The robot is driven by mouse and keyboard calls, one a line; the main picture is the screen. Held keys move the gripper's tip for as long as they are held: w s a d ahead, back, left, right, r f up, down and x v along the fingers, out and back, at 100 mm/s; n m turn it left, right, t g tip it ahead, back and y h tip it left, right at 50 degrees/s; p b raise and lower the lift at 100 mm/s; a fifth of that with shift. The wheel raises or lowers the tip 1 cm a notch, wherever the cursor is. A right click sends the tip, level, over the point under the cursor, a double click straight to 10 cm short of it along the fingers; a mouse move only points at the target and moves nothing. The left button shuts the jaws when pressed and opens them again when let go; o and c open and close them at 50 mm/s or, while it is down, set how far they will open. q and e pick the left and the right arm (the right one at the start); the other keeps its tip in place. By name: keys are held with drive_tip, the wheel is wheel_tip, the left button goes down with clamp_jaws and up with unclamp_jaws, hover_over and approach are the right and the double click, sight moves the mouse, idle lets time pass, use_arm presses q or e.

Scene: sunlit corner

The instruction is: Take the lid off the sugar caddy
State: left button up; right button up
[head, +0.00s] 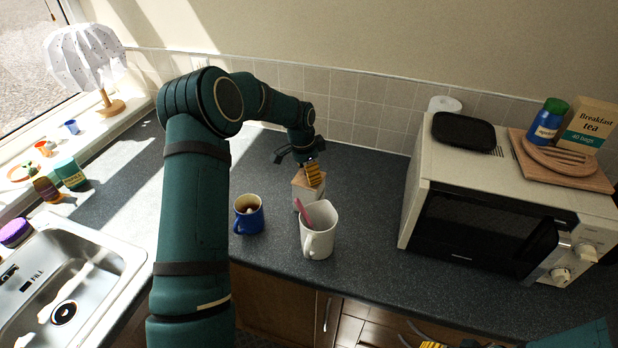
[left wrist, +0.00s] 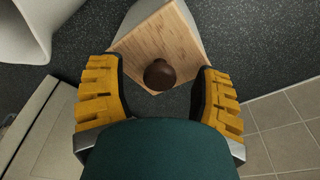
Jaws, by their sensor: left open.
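The sugar caddy (head: 311,195) is a pale container standing on the counter behind the white mug, partly covered by my left gripper. Its square wooden lid (left wrist: 147,42) with a round dark knob (left wrist: 159,74) is on top, clear in the left wrist view. My left gripper (head: 310,170) is over the caddy, pointing down. In the left wrist view its yellow-padded fingers (left wrist: 160,103) are open, one on each side of the knob, with gaps to it. My right gripper (head: 432,342) shows only partly at the bottom edge of the head view; its opening is unclear.
A white mug (head: 318,238) with a pink handle sticking out stands just in front of the caddy. A blue mug (head: 249,217) stands to its left. A microwave (head: 480,215) is on the right, a sink (head: 90,265) on the left. The tiled wall (head: 370,110) is behind.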

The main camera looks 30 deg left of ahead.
use_arm(q)
clamp_jaws()
drive_tip(key=shift+r, duration=0.1)
idle(0.3)
